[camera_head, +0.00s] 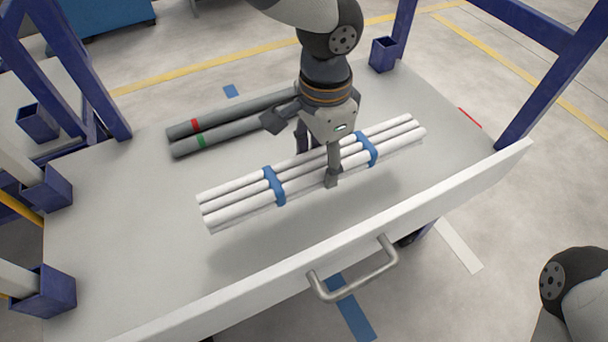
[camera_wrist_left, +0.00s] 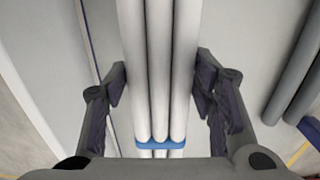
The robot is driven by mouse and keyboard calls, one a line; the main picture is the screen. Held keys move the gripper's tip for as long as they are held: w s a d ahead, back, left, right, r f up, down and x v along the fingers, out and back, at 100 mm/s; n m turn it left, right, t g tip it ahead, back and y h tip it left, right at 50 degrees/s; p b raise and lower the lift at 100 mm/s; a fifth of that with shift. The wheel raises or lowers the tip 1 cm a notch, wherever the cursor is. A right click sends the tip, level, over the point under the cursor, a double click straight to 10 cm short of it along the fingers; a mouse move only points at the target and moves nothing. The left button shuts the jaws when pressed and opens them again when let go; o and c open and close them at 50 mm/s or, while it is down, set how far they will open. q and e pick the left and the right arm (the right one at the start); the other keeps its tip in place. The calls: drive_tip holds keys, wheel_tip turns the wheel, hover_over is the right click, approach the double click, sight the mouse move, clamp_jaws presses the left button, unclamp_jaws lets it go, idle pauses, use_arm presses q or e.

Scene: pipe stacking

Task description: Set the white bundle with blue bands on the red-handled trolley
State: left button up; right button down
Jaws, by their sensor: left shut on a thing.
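The white bundle (camera_head: 315,170) is several white pipes tied with two blue bands. My left gripper (camera_head: 318,160) is shut across its middle, between the bands. The bundle hangs roughly level above the grey drawer surface, with a soft shadow below it. In the left wrist view the bundle (camera_wrist_left: 159,60) runs between the two fingers, with one blue band (camera_wrist_left: 160,144) near the palm. My right gripper is out of view; only part of my right arm shows at lower right. No red-handled trolley can be made out.
Two grey pipes (camera_head: 230,124) with red and green bands lie on the grey surface (camera_head: 120,220) behind the bundle. A raised front panel (camera_head: 440,205) with a metal handle (camera_head: 355,275) closes the near side. Blue posts (camera_head: 400,35) stand at the corners.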

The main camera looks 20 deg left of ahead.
sight(319, 160)
use_arm(q)
wheel_tip(319, 160, down, 8)
drive_tip(key=shift+f+b, duration=0.2)
drive_tip(key=shift+b, duration=0.95)
drive_tip(key=shift+r, duration=0.1)
drive_tip(key=o, duration=1.4)
drive_tip(key=shift+o, duration=0.2)
wheel_tip(319, 160, up, 12)
drive_tip(key=p, duration=0.3)
drive_tip(key=shift+p, duration=0.3)
drive_tip(key=shift+r, duration=0.1)
